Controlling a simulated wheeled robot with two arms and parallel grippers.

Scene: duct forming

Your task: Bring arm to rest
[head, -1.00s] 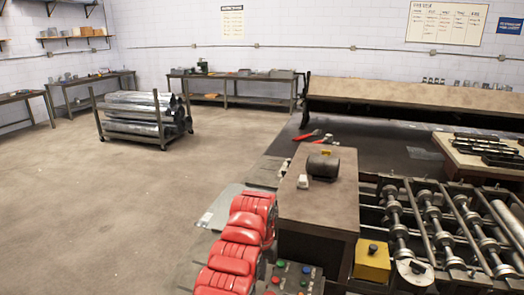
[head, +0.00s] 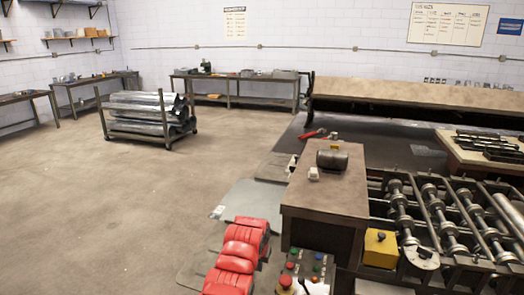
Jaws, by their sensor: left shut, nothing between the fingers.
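My left gripper (head: 314,287) seems to show only as a small pale part at the bottom edge, in front of the control box. It is shut with nothing in it, and it is apart from the bench and the rollers. Most of its arm is hidden or out of frame. My right gripper is not in view.
Red ribbed shapes (head: 240,252) stand at the bottom centre beside a control box (head: 306,264) with coloured buttons. A brown cabinet (head: 325,197) and a roller machine (head: 445,222) are at right. A cart of metal ducts (head: 148,115) stands back left. The left floor is clear.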

